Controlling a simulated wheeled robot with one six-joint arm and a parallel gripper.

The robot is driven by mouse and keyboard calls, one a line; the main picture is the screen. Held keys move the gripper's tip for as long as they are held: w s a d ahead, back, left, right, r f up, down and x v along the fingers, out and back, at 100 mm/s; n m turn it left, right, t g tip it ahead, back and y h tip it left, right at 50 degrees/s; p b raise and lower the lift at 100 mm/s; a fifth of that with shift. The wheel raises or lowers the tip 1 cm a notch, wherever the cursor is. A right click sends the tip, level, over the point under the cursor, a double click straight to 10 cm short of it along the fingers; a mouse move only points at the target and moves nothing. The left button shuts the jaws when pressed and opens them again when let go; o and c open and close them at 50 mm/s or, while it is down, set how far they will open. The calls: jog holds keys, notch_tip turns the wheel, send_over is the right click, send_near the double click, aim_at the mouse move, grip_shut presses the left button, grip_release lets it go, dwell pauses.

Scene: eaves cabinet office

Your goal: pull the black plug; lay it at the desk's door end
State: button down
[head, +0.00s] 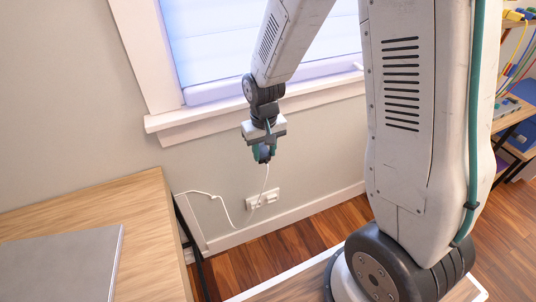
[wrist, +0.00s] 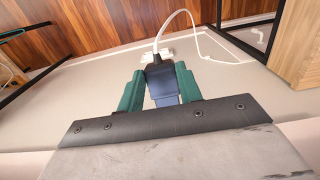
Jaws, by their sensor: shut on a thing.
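My gripper (head: 264,155) is in the air in front of the wall, below the window sill and above the white wall outlet (head: 262,198). In the wrist view its two green fingers (wrist: 161,90) are shut on the black plug (wrist: 160,72), which looks dark blue-black. A white cord (wrist: 180,14) runs from the plug; in the head view it hangs past the outlet and loops left toward the desk. The plug is apart from the outlet. The wooden desk (head: 150,225) is at the left. I cannot tell which end is the door end.
A flat grey slab (head: 65,265) lies on the desk; bare wood shows along its right and far sides. The window sill (head: 250,108) juts out beside my arm. A shelf (head: 520,112) with coloured items is at far right. Wood floor (head: 290,245) lies between.

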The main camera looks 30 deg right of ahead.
send_near(146, 246)
jog(key=shift+w+a, duration=0.15)
notch_tip(146, 246, down, 3)
jog(key=shift+f, duration=1.2)
jog(key=shift+d+f, duration=0.25)
jog(key=shift+f, duration=0.1)
dwell(0.8)
jog(key=c, duration=1.1)
grip_release()
jog(key=shift+o, duration=1.2)
jog(key=shift+a, duration=0.15)
jog(key=shift+r, duration=0.1)
notch_tip(146, 246, up, 8)
